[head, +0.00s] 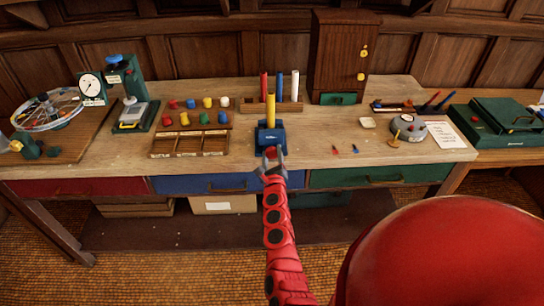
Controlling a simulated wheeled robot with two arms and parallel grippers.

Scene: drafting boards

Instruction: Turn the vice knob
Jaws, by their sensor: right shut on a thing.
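A blue vice (270,136) stands near the front edge of the wooden workbench (330,172). A yellow rod (271,106) stands upright at the vice. My red right arm reaches up from the bottom of the head view. Its grey gripper (271,155) is at the front face of the vice and is shut on what seems to be the vice knob. My left gripper is not in view.
A rack (251,105) with several coloured rods stands behind the vice. Colored pegs and a compartment tray (190,143) are to its left. Small red and blue pieces lie to its right. A dark wooden cabinet (338,55) stands at the back. Drawers (219,183) line the bench front.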

